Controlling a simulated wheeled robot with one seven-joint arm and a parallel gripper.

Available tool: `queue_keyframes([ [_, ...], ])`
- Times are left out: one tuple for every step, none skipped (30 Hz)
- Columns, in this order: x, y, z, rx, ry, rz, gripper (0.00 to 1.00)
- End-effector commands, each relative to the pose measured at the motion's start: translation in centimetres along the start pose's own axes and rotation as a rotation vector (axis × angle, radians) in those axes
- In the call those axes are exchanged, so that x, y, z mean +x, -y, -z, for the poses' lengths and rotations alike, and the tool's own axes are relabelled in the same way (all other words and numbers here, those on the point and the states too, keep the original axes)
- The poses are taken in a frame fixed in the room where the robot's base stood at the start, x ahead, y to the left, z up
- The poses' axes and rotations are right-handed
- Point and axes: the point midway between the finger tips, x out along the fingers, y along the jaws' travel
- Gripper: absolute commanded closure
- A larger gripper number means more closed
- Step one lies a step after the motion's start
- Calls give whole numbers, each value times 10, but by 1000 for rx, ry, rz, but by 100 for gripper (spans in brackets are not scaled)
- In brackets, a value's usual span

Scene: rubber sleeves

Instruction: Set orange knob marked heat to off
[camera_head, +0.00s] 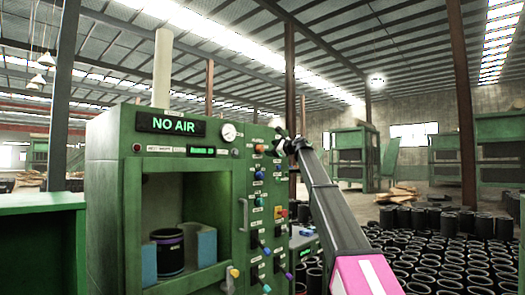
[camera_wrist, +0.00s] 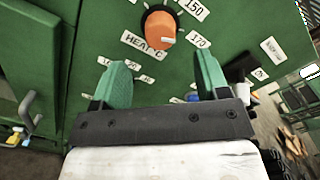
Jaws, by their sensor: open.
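The orange knob (camera_wrist: 160,27) sits on the green panel at the top of the wrist view, in a dark round seat. A label reading "HEAT C" is just below left of it, and number labels such as 150 and 170 ring it. A small white mark shows at its lower edge; I cannot read the setting. My gripper (camera_wrist: 160,63) is open and empty, its two green fingers spread below the knob and apart from it. In the head view the orange knob (camera_head: 259,148) is high on the panel, with my gripper (camera_head: 281,142) just right of it.
The green machine (camera_head: 105,165) has a "NO AIR" sign (camera_head: 171,124), a gauge (camera_head: 229,131), and several other knobs and levers below the orange one. A black sleeve (camera_head: 168,251) stands in its open chamber. Many black sleeves (camera_head: 430,262) cover the floor at right.

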Motion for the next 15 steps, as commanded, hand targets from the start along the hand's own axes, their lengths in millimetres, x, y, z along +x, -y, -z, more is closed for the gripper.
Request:
queue_keyframes([
  [12,2,0,0,0,-1,32],
  [17,2,0,0,0,-1,32],
  [24,2,0,-1,0,-1,32],
  [30,2,0,-1,0,-1,32],
  [36,2,0,-1,0,-2,32],
  [42,2,0,-1,0,-1,32],
  [47,2,0,-2,0,-1,32],
  [51,2,0,-2,-1,0,32],
  [56,2,0,-2,-1,0,32],
  [59,2,0,-2,-1,0,32],
  [61,2,0,-2,-1,0,32],
  [64,1,0,-2,-1,0,32],
  [65,1,0,-2,-1,0,32],
  [66,1,0,-2,-1,0,32],
  [67,0,0,-2,-1,0,32],
])
